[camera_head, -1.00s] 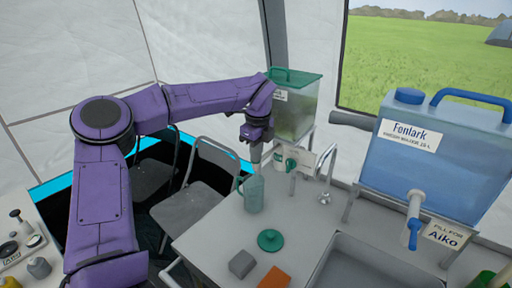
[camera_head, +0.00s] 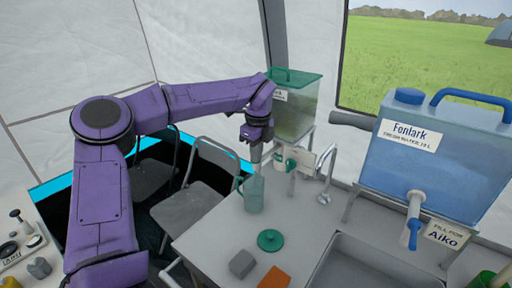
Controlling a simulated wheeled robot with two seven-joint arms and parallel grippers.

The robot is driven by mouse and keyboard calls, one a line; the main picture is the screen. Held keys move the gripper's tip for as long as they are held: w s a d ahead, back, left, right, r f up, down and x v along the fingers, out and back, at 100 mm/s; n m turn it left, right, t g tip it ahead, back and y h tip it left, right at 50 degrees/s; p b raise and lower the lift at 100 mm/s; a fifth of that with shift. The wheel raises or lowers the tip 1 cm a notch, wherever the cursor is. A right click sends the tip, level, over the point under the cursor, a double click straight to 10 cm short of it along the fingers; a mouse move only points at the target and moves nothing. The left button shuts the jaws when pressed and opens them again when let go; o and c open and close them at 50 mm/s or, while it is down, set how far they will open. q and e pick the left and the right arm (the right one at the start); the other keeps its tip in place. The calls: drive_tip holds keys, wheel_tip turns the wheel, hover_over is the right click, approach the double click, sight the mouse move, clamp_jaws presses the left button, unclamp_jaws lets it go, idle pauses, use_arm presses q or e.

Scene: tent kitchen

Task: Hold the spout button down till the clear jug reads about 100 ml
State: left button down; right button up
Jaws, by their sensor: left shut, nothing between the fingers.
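The clear jug (camera_head: 253,196), greenish and see-through with a handle on its left, stands upright near the back left of the grey table. Its scale and water level are too small to read. A clear dispenser with a green lid (camera_head: 294,106) stands on a raised stand behind it. Its green and white spout (camera_head: 286,162) is right of my gripper, and I cannot make out the button. My left gripper (camera_head: 256,164) points down, shut and empty, just above or behind the jug's mouth. I cannot tell whether it touches the spout. My right gripper is out of view.
A large blue water container (camera_head: 440,150) with a blue tap stands at the right, above a sink basin (camera_head: 365,268). A metal faucet (camera_head: 326,178) is right of the jug. A green lid (camera_head: 270,240), a grey block (camera_head: 242,263) and an orange piece (camera_head: 275,279) lie in front.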

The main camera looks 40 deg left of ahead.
use_arm(q)
drive_tip(key=shift+s+f, duration=0.1)
drive_tip(key=shift+f, duration=0.35)
idle(0.4)
drive_tip(key=r+p, duration=0.1)
drive_tip(key=r, duration=0.1)
drive_tip(key=r+p, duration=0.1)
drive_tip(key=shift+w+r, duration=0.2)
drive_tip(key=shift+r, duration=0.2)
wheel_tip(320, 180, up, 11)
drive_tip(key=d+b, duration=0.1)
drive_tip(key=shift+s, duration=0.35)
